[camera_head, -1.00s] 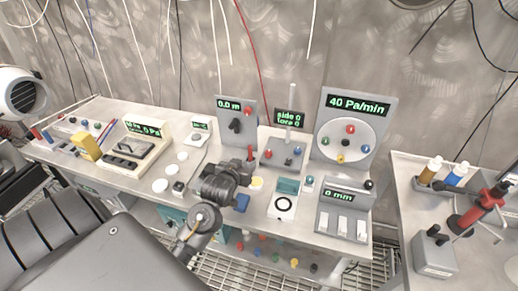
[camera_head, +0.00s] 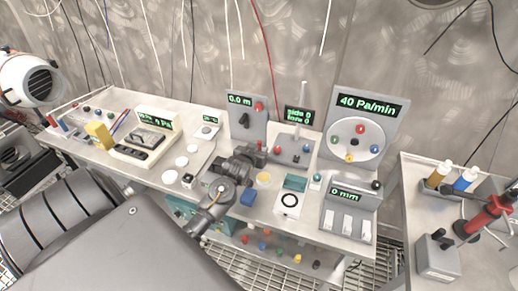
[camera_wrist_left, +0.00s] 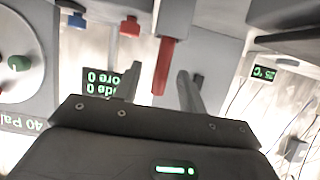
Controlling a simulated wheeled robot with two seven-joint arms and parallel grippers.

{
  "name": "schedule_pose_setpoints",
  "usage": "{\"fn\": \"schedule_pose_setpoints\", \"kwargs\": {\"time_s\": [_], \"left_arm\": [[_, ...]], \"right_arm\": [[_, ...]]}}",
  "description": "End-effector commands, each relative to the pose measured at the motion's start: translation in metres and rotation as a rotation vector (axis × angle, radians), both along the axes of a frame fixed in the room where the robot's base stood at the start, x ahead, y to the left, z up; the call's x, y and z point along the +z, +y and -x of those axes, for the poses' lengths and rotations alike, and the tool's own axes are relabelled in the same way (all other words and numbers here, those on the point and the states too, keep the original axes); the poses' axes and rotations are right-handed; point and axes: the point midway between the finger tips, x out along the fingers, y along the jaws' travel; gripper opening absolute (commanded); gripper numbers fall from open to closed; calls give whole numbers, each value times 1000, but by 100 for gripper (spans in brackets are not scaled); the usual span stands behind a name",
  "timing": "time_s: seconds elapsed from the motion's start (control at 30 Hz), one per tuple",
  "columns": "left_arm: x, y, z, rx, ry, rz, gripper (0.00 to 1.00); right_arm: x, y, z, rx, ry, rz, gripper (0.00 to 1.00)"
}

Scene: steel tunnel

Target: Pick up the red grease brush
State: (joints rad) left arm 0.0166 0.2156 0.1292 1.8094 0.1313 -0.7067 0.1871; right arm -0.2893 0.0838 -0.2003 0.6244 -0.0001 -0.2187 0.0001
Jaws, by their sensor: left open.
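A slim upright red handle (camera_head: 259,145), which looks like the red grease brush, stands at the back of the bench by the grey panels. Its lower part is hidden behind my gripper in the head view. In the left wrist view, which is upside down, the red handle (camera_wrist_left: 162,68) lies between the fingers, with a grey part at its other end. My left gripper (camera_head: 256,158) is open beside it, and its fingers (camera_wrist_left: 158,78) flank the handle without visibly closing on it. My right gripper is not in view.
Grey panels with a 0.0 m display (camera_head: 240,118) and a pressure dial (camera_head: 357,142) stand close behind and right. A blue block (camera_head: 248,197) and a yellow disc (camera_head: 264,177) lie near my gripper. A side table (camera_head: 415,175) is right.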

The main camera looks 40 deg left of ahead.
Motion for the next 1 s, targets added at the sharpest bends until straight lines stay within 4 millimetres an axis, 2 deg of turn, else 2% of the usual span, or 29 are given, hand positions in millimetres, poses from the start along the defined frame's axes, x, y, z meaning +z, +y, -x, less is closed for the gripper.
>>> {"fn": "schedule_pose_setpoints", "kwargs": {"time_s": [0.1, 0.23, 0.57, 0.87, 1.0], "left_arm": [[-1, 8, -16, 1, 1, 0, 41], [-9, 12, -29, 1, 2, 0, 41], [-12, 13, -34, 0, 0, 0, 41], [-12, 14, -34, 0, 0, 0, 2], [-12, 14, -34, 0, 0, 0, 0]], "right_arm": [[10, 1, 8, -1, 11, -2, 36], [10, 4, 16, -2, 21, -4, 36], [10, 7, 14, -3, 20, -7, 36], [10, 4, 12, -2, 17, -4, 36], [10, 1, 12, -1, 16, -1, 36]]}}
